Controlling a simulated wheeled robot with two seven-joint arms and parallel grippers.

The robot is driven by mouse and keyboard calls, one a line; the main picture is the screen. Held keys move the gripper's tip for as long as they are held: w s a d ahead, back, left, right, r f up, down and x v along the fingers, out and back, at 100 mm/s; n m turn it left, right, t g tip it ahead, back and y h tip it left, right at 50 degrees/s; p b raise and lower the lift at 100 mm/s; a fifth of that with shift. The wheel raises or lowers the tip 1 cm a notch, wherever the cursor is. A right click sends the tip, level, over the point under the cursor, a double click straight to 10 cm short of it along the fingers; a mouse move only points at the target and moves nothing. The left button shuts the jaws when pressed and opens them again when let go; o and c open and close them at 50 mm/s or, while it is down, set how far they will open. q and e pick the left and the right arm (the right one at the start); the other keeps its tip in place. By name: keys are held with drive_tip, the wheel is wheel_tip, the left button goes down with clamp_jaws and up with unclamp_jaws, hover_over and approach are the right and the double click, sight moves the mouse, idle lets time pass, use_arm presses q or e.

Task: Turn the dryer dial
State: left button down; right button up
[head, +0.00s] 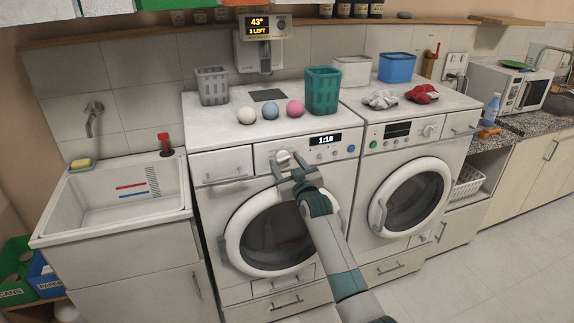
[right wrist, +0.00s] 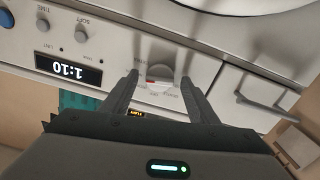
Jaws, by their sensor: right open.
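The front-loading machine (head: 205,130) on the left has a round white dial (head: 283,157) on its panel, beside a lit display (head: 325,139) reading 1:10. The frames do not label it as the dryer. My right gripper (head: 289,167) is open at the dial. In the right wrist view the dial (right wrist: 160,92) sits between the two fingers of the gripper (right wrist: 159,80); a red-and-white mark shows on it. I cannot tell whether the fingers touch it. The display (right wrist: 68,68) appears upside down there. My left gripper is not in view.
A second machine (head: 375,165) with its own dial (head: 428,131) stands to the right. Dryer balls (head: 270,110), a green basket (head: 322,92) and a grey basket (head: 212,86) stand on top. A sink (head: 115,205) is at left; the floor at right is clear.

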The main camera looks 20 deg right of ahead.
drive_tip(key=shift+s, duration=0.1)
drive_tip(key=s+b, duration=0.4)
drive_tip(key=s, duration=1.3)
drive_tip(key=shift+d, duration=0.3)
drive_tip(key=shift+s+f, duration=0.1)
drive_tip(key=s+a+f+g, duration=0.1)
drive_tip(key=s+f+g, duration=0.15)
drive_tip(key=f, duration=1.15)
drive_tip(key=s+f+g, duration=0.2)
drive_tip(key=s+f, duration=0.2)
drive_tip(key=f, duration=1)
drive_tip(key=s+a+f+g, duration=0.1)
drive_tip(key=s+f+g, duration=0.25)
drive_tip(key=f, duration=1.15)
drive_tip(key=s+f+g, duration=0.5)
drive_tip(key=s+f, duration=1.9)
drive_tip(key=s, duration=0.4)
drive_tip(key=s+f+g, duration=0.2)
drive_tip(key=s+f, duration=0.2)
drive_tip(key=s, duration=0.9)
drive_tip(key=s+d+f+g, duration=0.1)
drive_tip(key=s+f, duration=0.3)
drive_tip(key=s, duration=1)
drive_tip(key=shift+d+g+h, duration=0.15)
drive_tip(key=shift+g+h, duration=0.15)
drive_tip(key=shift+g, duration=0.2)
